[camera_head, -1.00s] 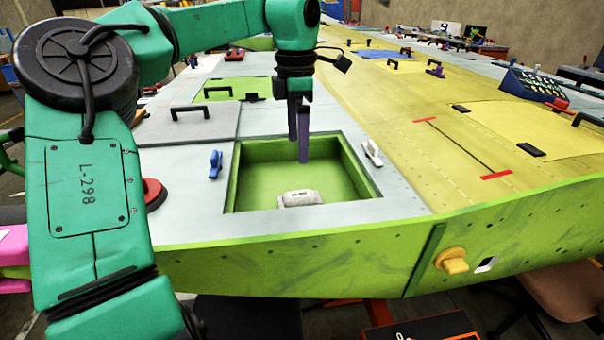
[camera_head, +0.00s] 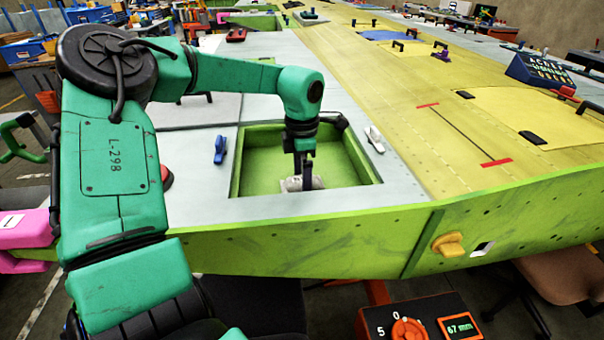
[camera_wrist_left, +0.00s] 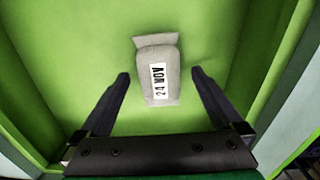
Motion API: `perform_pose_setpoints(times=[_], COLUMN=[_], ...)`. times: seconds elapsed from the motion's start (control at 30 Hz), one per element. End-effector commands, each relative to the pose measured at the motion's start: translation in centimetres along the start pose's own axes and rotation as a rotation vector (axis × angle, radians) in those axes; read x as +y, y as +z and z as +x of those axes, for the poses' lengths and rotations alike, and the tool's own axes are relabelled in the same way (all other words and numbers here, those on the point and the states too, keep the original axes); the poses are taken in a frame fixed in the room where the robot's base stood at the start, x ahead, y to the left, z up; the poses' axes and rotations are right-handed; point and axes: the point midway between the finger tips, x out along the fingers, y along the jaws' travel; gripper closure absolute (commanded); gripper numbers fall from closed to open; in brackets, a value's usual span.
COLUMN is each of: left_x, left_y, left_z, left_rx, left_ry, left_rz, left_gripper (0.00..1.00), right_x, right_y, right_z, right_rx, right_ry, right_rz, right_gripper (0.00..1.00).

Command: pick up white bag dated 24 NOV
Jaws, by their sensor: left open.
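The white bag (camera_wrist_left: 157,65) lies on the green floor of a recessed bay in the wing. Its label reads 24 NOV in the left wrist view. In the head view the bag (camera_head: 291,184) is partly hidden by my left gripper (camera_head: 303,184), which points down into the bay. In the left wrist view my left gripper (camera_wrist_left: 161,76) is open, with one finger on each side of the bag's lower part. Gaps show between the fingers and the bag. My right gripper is not in view.
A blue clamp (camera_head: 220,150) and a white clamp (camera_head: 375,139) sit on the panel beside the opening. A yellow knob (camera_head: 447,243) sticks out of the wing's front edge.

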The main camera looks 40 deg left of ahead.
Motion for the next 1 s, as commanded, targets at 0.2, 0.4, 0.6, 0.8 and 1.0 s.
perform_pose_setpoints(times=[0.2, 0.4, 0.6, 0.8, 1.0], left_x=[0.0, 0.0, 0.0, 0.1, 0.1], left_y=[0.0, 0.0, 0.0, 0.1, 0.1], left_z=[0.0, -0.1, -0.3, -2.7, -9.3], left_rx=[0.000, -0.001, -0.001, -0.005, -0.005], left_ry=[0.000, 0.000, 0.001, 0.003, 0.007], left_rz=[0.000, 0.000, -0.001, -0.002, -0.002], left_gripper=[0.46, 0.93, 0.93, 0.93, 0.93], right_x=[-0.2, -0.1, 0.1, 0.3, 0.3], right_y=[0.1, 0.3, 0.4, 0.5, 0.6], right_z=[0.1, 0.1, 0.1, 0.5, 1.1], right_rx=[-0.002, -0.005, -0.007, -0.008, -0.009], right_ry=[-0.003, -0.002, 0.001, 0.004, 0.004], right_rz=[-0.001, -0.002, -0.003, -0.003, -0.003], right_gripper=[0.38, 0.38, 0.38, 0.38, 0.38])
